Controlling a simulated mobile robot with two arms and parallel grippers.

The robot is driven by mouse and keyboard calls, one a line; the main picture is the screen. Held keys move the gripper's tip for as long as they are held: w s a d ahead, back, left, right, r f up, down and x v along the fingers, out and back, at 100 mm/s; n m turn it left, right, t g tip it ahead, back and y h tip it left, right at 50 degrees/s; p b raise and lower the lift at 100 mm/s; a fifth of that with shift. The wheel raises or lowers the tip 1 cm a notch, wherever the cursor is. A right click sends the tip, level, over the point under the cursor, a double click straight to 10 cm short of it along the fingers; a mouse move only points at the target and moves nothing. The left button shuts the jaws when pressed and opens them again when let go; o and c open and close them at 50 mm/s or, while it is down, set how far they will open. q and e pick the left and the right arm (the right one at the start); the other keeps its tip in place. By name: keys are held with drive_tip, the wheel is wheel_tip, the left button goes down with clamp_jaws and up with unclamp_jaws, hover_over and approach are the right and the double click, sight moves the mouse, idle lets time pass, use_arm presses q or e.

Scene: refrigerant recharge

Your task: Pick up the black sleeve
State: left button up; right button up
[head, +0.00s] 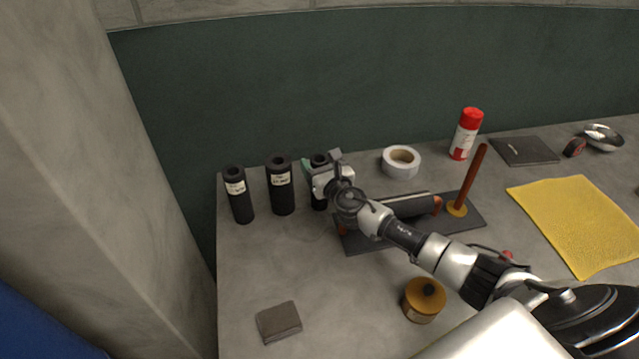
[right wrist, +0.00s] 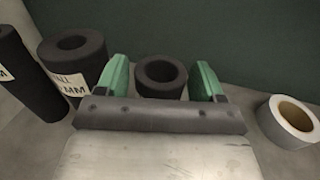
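Three black sleeves stand upright in a row at the left of the table in the head view: a left one (head: 240,200), a middle one (head: 282,192) and a right one (head: 319,198), partly hidden by my right gripper (head: 317,166). In the right wrist view my open green fingers (right wrist: 161,78) stand one on each side of the right sleeve (right wrist: 160,90), whose hollow top shows between them. A narrow gap shows on each side; whether a finger touches it lower down is hidden. The middle sleeve (right wrist: 72,65) is close beside the left finger. My left gripper is out of view.
A white tape roll (head: 401,172) lies right of the sleeves. A dark mat (head: 366,243) with a pipe and an upright brown rod lies under my right arm. A yellow-brown jar (head: 424,305), grey block (head: 279,322), red-capped can (head: 466,138) and yellow cloth (head: 580,225) are also on the table.

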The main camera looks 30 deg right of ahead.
drive_tip(key=c, duration=0.9)
drive_tip(key=shift+c, duration=0.5)
drive_tip(key=shift+r, duration=0.1)
